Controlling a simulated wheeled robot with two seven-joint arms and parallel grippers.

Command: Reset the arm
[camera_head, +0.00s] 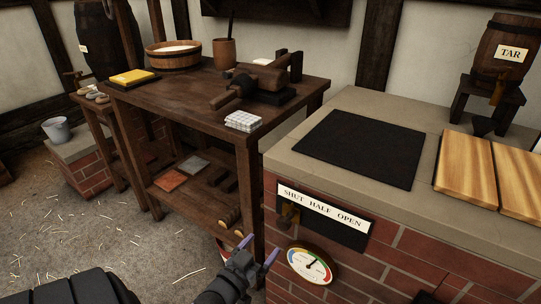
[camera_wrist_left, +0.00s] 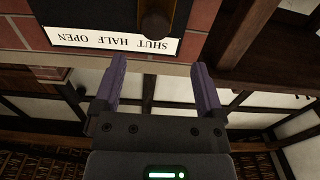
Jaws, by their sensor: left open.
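My left gripper (camera_head: 258,252) is at the lower middle of the head view, beside the left front edge of the brick stove (camera_head: 411,256). Its two purple fingers are apart with nothing between them, and they also show in the left wrist view (camera_wrist_left: 162,85). In the wrist view a dark knob (camera_wrist_left: 156,22) and the "SHUT HALF OPEN" label plate (camera_wrist_left: 110,38) lie beyond the fingertips. In the head view the label plate (camera_head: 322,215) and a round dial gauge (camera_head: 310,266) sit on the stove front, right of the gripper. My right gripper does not show.
A wooden bench (camera_head: 190,95) stands left of the stove, with a yellow block (camera_head: 134,78), a wooden tub (camera_head: 173,55), a cup (camera_head: 224,52) and a white stack (camera_head: 243,121) on top. A tar barrel (camera_head: 505,48) stands at the back right. Straw-strewn floor (camera_head: 80,240) is open at left.

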